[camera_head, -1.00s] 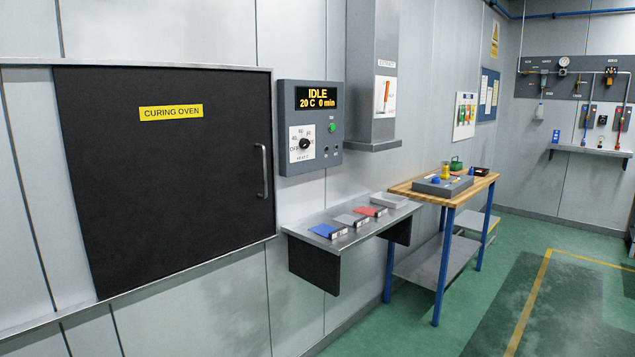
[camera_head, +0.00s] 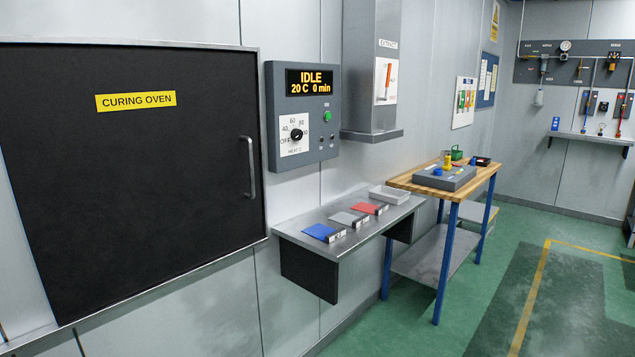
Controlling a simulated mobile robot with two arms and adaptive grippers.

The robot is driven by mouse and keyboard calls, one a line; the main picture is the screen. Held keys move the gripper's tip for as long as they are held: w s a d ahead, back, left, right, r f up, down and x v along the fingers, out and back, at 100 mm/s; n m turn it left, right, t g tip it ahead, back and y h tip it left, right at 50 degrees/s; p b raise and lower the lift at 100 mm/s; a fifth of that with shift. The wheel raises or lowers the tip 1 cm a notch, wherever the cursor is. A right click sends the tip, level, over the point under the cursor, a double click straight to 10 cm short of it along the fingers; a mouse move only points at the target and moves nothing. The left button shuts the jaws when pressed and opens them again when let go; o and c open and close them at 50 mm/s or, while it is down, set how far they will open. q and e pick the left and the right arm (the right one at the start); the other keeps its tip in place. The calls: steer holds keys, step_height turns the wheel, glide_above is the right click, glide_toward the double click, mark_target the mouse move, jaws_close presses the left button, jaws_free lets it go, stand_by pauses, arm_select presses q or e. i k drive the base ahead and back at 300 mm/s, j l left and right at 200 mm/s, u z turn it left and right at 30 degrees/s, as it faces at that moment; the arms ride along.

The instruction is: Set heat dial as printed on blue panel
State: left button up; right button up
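The grey control box (camera_head: 302,117) hangs on the wall right of the curing oven. Its display (camera_head: 308,82) reads IDLE, 20 C, 0 min. The heat dial (camera_head: 296,134) is a black knob on a white plate marked OFF, 40, 60 and 80; its pointer looks turned to the left, towards OFF, but is too small to be sure. A blue panel (camera_head: 323,232) lies flat on the steel shelf with a small label at its right edge, too small to read. Neither of my grippers is in view.
The curing oven door (camera_head: 130,220) is shut, with a vertical handle (camera_head: 249,167). The shelf (camera_head: 290,232) also carries a grey panel (camera_head: 349,218), a red panel (camera_head: 369,208) and an empty tray (camera_head: 388,194). A wooden-topped bench (camera_head: 405,181) stands beyond. The green floor at right is clear.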

mark_target(296, 134)
steer(key=i+l, duration=0.2)
steer(key=i+l+u, duration=0.1)
steer(key=l, duration=0.3)
steer(key=i+l, duration=0.25)
steer(key=i+l+u, duration=0.25)
steer(key=l, duration=0.25)
steer(key=i+l+u, duration=0.25)
steer(key=l, duration=0.25)
steer(key=l+u, duration=0.25)
steer(key=l, duration=0.3)
steer(key=i+l+u, duration=0.25)
steer(key=l, duration=0.35)
steer(key=l+u, duration=0.25)
steer(key=l, duration=0.35)
